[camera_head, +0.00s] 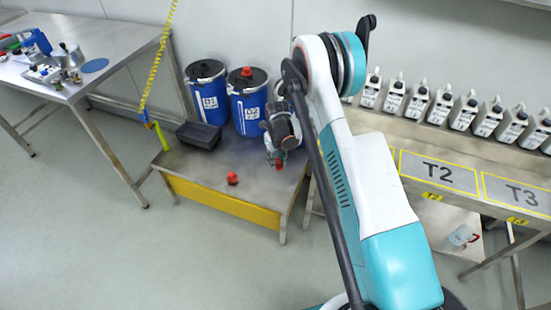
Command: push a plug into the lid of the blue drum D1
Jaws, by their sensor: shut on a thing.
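The blue drum D1 (207,94) stands at the left of the row on the low platform, its black lid bare of any red plug; its label is small and hard to read. A second blue drum (249,102) beside it has a red plug (247,71) on its lid. One red plug (232,179) lies on the platform top in front. My gripper (277,159) hangs over the platform's right part, pointing down, to the right of and apart from D1. It is shut on a red plug (281,165), mostly hidden by the fingers.
A black tray (198,136) sits on the platform (205,180) before the drums. A yellow coiled hose (159,60) hangs left of D1. Another drum is partly hidden behind my arm. Grey canisters (442,106) line the right bench; a cluttered steel table (98,70) stands left.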

